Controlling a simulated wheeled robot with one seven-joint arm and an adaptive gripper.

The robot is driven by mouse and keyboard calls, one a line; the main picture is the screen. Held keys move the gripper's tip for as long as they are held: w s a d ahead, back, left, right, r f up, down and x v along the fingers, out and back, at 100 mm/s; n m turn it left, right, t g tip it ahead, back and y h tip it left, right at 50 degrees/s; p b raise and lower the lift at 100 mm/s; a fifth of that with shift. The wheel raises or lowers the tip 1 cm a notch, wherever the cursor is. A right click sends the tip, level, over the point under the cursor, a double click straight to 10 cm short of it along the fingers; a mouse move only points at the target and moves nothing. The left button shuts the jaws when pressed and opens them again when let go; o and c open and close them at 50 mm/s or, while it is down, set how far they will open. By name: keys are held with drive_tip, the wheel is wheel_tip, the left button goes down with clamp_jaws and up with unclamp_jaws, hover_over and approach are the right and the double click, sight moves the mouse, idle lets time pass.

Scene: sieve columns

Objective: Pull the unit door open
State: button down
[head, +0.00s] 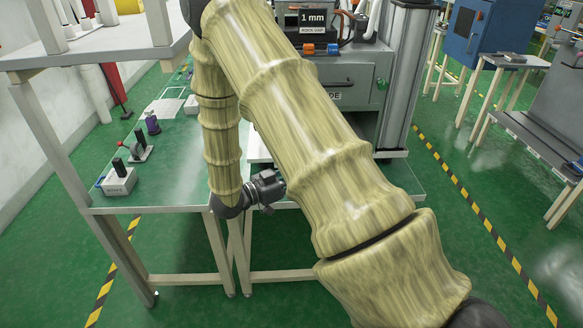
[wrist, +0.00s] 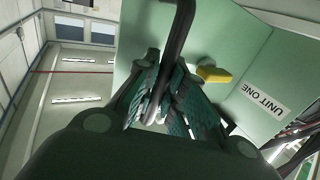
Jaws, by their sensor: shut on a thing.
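In the wrist view a pale green unit panel (wrist: 140,35) fills the middle, with a dark bar handle (wrist: 178,40) in front of it. My gripper (wrist: 165,90) has its ridged green fingers closed around this handle. An upside-down "UNIT ONE" label (wrist: 265,99) sits on the pale green face to the right. Whether the door stands ajar, I cannot tell. In the head view my gripper (head: 268,188) is low beside the bench, its fingertips partly hidden by my arm. My arm also covers much of the unit there.
A yellow piece (wrist: 214,74) sits right of the handle. A green-topped bench (head: 180,180) carries several small devices, including a grey box (head: 118,181). A grey machine (head: 345,75) with a "1 mm" sign (head: 312,19) stands behind my arm.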

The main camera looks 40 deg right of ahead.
drive_tip(key=shift+w+a, duration=0.1)
idle(0.3)
drive_tip(key=c, duration=1.5)
unclamp_jaws()
drive_tip(key=v, duration=1.2)
drive_tip(key=shift+w, duration=0.1)
